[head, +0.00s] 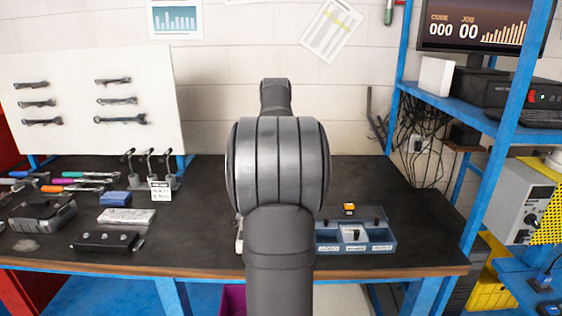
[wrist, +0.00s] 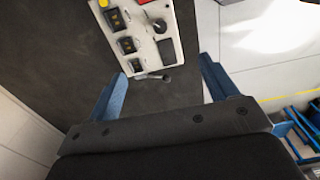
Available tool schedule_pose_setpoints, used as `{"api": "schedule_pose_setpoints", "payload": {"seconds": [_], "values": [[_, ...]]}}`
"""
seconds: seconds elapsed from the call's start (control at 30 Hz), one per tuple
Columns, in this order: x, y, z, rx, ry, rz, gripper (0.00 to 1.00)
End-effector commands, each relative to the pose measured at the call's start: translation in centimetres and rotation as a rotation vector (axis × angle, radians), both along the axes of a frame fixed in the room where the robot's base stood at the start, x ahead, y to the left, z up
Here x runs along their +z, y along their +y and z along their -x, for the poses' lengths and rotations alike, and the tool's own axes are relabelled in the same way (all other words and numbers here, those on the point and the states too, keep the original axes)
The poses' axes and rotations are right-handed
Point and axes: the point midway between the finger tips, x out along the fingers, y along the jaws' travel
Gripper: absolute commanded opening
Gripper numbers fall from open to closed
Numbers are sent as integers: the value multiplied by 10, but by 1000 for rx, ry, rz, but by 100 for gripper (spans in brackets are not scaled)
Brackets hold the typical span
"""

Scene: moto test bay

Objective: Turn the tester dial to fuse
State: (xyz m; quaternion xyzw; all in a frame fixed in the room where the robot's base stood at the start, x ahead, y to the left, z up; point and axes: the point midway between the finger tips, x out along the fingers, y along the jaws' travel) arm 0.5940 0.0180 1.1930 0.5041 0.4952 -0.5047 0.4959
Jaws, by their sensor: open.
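In the wrist view, a pale tester panel (wrist: 148,44) lies on the dark bench top at the top of the picture, partly cut off by the frame edge. A dark round dial (wrist: 159,25) sits on its upper right part; its setting and any labels are too small to read. My gripper (wrist: 163,66) is open and empty, with its blue fingers apart and pointing toward the panel's lower end. The dial lies beyond the fingertips. In the head view my arm hides the gripper and most of what is behind it.
A blue divided tray (head: 380,247) stands right of my arm on the bench. Tools, a blue block (head: 115,198) and a black bar (head: 108,241) lie at the left. A blue shelf frame (head: 480,200) rises at the right. The bench's right rear area is mostly clear.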

Motion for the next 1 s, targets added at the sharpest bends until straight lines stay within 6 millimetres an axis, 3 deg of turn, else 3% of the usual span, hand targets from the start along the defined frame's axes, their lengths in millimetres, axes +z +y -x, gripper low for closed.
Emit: {"api": "schedule_pose_setpoints", "payload": {"seconds": [0.03,0.13,1.0], "values": [[0,0,0,-26,0,0,69],[-1,0,0,-142,1,0,50],[-10,1,-1,-1965,2,11,50]]}}
